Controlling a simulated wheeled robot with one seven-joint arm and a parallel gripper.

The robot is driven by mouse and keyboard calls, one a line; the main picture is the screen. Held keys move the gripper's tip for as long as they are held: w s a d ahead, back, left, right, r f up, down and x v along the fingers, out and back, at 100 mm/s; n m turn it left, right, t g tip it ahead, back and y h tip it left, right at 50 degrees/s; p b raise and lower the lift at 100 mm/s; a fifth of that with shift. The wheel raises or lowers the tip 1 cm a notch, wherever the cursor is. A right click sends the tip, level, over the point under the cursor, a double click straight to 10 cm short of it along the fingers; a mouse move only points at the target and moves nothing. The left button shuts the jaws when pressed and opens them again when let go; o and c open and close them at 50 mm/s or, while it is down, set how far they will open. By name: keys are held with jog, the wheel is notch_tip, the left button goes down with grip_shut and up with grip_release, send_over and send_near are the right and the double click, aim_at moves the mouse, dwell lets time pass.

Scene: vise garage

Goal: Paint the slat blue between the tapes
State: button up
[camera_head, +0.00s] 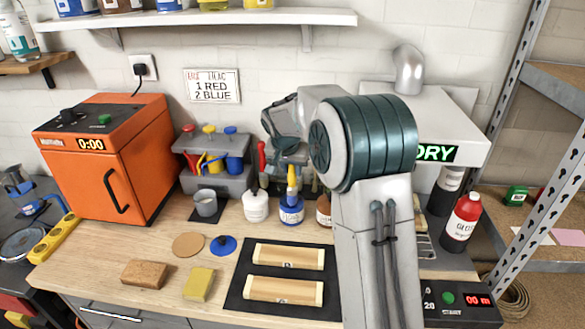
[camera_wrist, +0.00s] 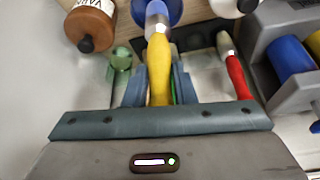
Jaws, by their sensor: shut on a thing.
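My gripper (camera_wrist: 155,88) is shut on the yellow handle of a brush (camera_wrist: 158,65). The brush points down, its metal ferrule at the blue paint jar (camera_wrist: 172,10). In the head view the yellow handle (camera_head: 291,176) stands over the blue jar (camera_head: 291,212); I cannot tell whether the bristles are inside. Two pale wooden slats, an upper one (camera_head: 288,256) and a lower one (camera_head: 285,291), lie on a black mat (camera_head: 240,277). Both have paler tape bands near their ends and bare wood between. My fingers are mostly hidden by my arm in the head view.
A white jar (camera_head: 255,208) and a brown bottle (camera_wrist: 90,24) flank the blue jar. A red-handled brush (camera_wrist: 237,76) stands close beside my gripper. A blue disc (camera_head: 223,245), sponge (camera_head: 199,284) and brown block (camera_head: 145,273) lie left of the mat. A sign (camera_head: 212,86) reads "1 RED 2 BLUE".

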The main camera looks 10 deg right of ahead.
grip_shut()
jog(key=shift+r+p, duration=2.05)
jog(key=shift+r, duration=1.45)
